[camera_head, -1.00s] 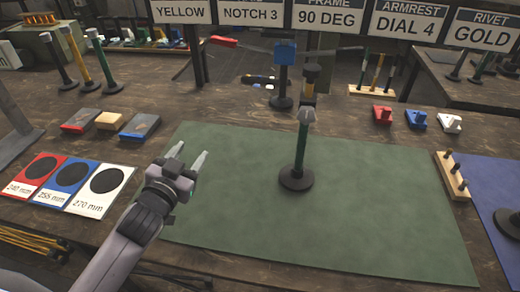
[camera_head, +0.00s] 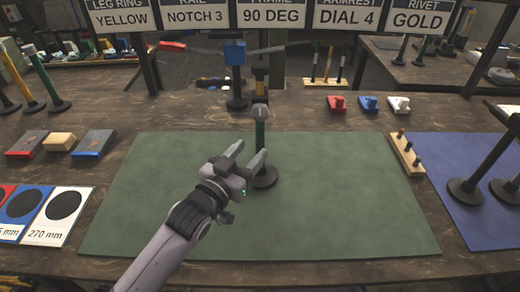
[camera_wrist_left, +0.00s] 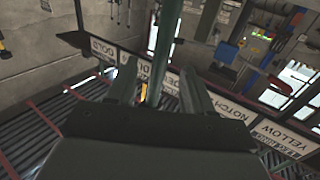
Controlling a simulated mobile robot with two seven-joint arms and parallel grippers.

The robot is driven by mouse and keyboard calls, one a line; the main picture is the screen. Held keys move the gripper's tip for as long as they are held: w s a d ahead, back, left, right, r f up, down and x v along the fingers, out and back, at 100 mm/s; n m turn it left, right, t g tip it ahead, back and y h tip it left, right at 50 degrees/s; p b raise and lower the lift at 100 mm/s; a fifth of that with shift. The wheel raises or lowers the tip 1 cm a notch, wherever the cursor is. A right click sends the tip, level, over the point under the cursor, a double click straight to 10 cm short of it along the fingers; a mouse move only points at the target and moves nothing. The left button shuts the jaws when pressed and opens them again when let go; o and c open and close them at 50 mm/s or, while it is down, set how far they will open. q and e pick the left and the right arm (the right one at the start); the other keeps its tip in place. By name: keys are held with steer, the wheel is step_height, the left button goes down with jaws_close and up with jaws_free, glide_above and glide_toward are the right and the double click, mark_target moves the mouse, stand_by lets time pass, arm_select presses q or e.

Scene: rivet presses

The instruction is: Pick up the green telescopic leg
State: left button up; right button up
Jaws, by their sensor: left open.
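The green telescopic leg (camera_head: 260,135) stands upright on its round black base (camera_head: 264,178) on the green mat (camera_head: 340,195). It has a grey cap at its top. In the left wrist view the green leg (camera_wrist_left: 160,60) rises beyond the open gripper (camera_wrist_left: 155,90), between the two fingers in the picture. I cannot tell whether the fingers touch it. My right gripper is not in view.
A blue-topped stand (camera_head: 235,75) is behind the leg. A wooden peg rack (camera_head: 405,152) lies at the mat's right edge, beside a blue mat (camera_head: 455,160) with black-based legs. Coloured blocks (camera_head: 92,143) and size cards (camera_head: 60,210) are at left. Signs hang across the back.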

mark_target(258, 142)
arm_select(q)
steer(key=shift+x, duration=2.8)
jaws_close()
steer(key=shift+r, duration=0.15)
